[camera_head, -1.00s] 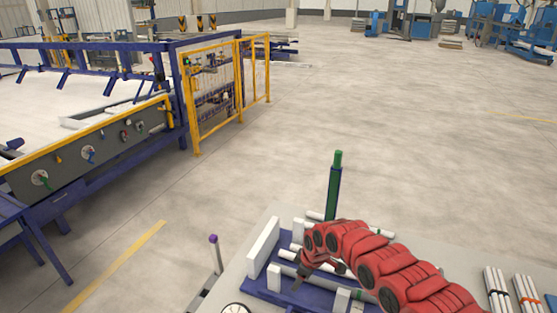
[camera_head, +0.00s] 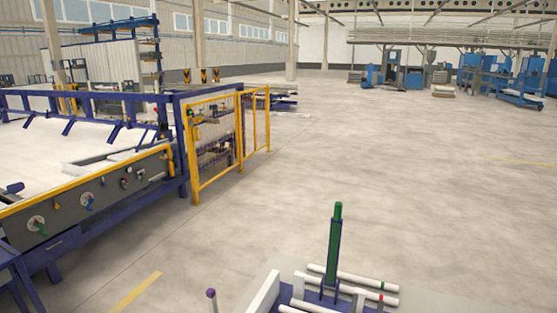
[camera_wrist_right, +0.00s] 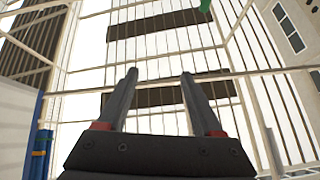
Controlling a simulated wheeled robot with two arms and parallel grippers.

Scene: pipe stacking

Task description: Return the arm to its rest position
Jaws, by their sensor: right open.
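My right gripper (camera_wrist_right: 159,73) shows in the right wrist view. Its two dark fingers stand apart with nothing between them, and behind them is the roof of the hall. No arm or gripper shows in the head view. My left gripper is in neither view. The frame's lower edge cuts off the rest of the bench.
A green and blue post (camera_head: 335,240) stands up from the bench. A white block (camera_head: 262,294) and a purple-topped rod (camera_head: 211,295) are to its left. A blue machine with a yellow fence (camera_head: 213,140) stands at the left. The floor (camera_head: 420,190) beyond the bench is open.

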